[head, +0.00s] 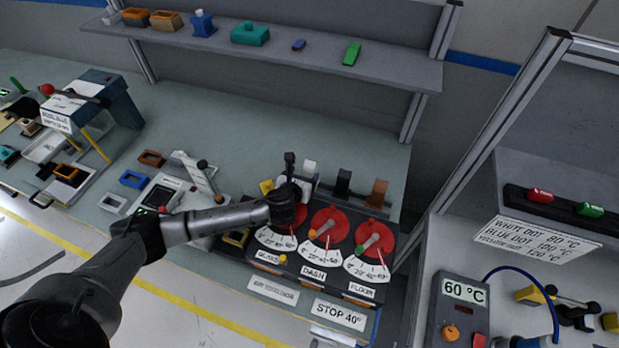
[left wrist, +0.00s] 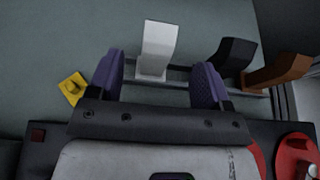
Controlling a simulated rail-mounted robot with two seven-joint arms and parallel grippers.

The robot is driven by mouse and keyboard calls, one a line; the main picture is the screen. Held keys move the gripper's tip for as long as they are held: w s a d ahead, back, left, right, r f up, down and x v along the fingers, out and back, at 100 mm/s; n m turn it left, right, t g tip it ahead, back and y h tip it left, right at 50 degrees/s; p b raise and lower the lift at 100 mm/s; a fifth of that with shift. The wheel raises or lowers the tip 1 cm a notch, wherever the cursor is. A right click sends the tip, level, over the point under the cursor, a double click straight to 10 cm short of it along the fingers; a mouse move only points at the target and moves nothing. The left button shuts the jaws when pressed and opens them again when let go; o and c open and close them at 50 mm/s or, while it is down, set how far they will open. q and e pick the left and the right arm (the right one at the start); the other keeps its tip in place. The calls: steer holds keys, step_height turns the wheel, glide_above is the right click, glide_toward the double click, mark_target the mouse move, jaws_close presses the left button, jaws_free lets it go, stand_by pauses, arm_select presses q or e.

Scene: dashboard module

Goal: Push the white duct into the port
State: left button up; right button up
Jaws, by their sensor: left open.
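The white duct (head: 309,168) stands behind the dial module (head: 283,260), in a row with other ducts. It also shows in the left wrist view (left wrist: 157,48), upright between and just beyond the fingers. My left gripper (left wrist: 158,82) is open, with one purple-padded finger on each side of the white duct and visible gaps. In the head view my left gripper (head: 290,182) is over the back of the module at the glass dial. The port opening is hidden, and I cannot tell how deep the duct sits. My right gripper is out of view.
A black duct (head: 343,182) and a brown duct (head: 377,192) stand right of the white one. A yellow piece (left wrist: 72,88) lies left of the left finger. Red dials line the module. The bench behind the ducts is clear up to the shelf (head: 300,55).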

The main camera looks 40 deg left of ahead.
mark_target(310, 165)
arm_select(q)
steer(key=shift+b+x, duration=0.35)
steer(key=shift+x, duration=4)
steer(key=shift+r, duration=0.15)
steer(key=c, duration=1.2)
steer(key=shift+c, duration=0.2)
